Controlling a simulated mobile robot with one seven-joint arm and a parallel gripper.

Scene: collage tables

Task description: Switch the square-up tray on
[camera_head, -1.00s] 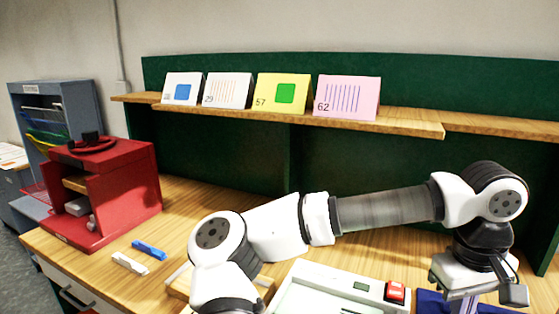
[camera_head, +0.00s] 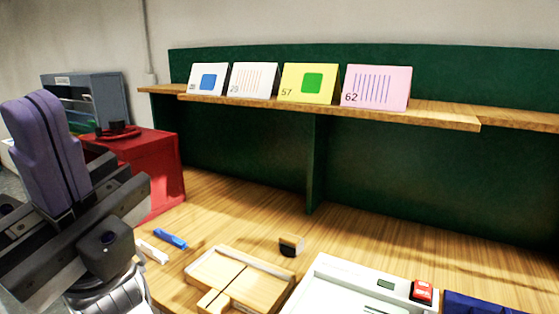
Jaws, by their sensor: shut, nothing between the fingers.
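The square-up tray appears to be the white, shallow-walled unit (camera_head: 335,290) at the bottom of the head view, cut off by the frame edge. A red rocker switch (camera_head: 422,291) sits at its right back corner, beside a small dark green panel (camera_head: 386,283). Which way the rocker is tipped is too small to tell. My gripper (camera_head: 35,105) is large and close at the left edge, its purple fingers shut together and pointing up. It is empty and well apart from the tray and switch.
A wooden tray (camera_head: 222,265) and a small dark-faced block (camera_head: 291,246) stand left of the white unit. Blue (camera_head: 171,239) and white (camera_head: 153,252) sticks lie near the red cabinet (camera_head: 160,165). A dark blue object (camera_head: 480,305) lies right. A card shelf (camera_head: 430,112) overhangs behind.

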